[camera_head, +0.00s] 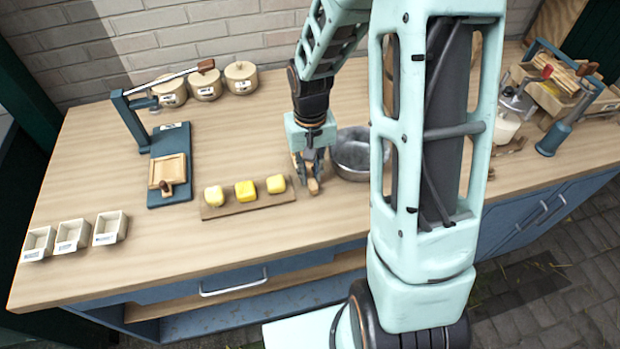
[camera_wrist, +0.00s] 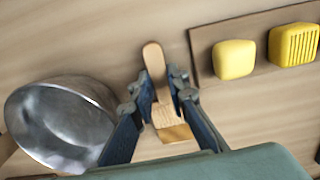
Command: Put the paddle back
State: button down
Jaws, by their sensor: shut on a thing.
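A wooden paddle (camera_wrist: 156,72) is held between the fingers of my gripper (camera_wrist: 161,80). In the wrist view its rounded handle points away from the palm, and a flat, ridged part shows nearer the palm. In the head view the paddle (camera_head: 314,186) shows as a small wooden piece under my gripper (camera_head: 308,165), low over the worktop between the butter board and the metal bowl. I cannot tell whether it touches the worktop. My gripper is shut on it.
A metal bowl (camera_head: 352,155) stands close right of my gripper. A board (camera_head: 222,211) with yellow butter pieces (camera_head: 245,190) lies left. Farther left are a blue press stand (camera_head: 180,140), small boxes (camera_head: 72,235) and round canisters (camera_head: 205,85). A glass churn (camera_head: 508,125) stands right.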

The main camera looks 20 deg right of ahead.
aim_at(310, 176)
jog(key=shift+f, duration=0.4)
jog(key=shift+f, duration=0.15)
jog(key=c, duration=1.9)
grip_release()
notch_tip(310, 176, up, 12)
jog(key=shift+r+p, duration=0.25)
jog(key=shift+p, duration=0.05)
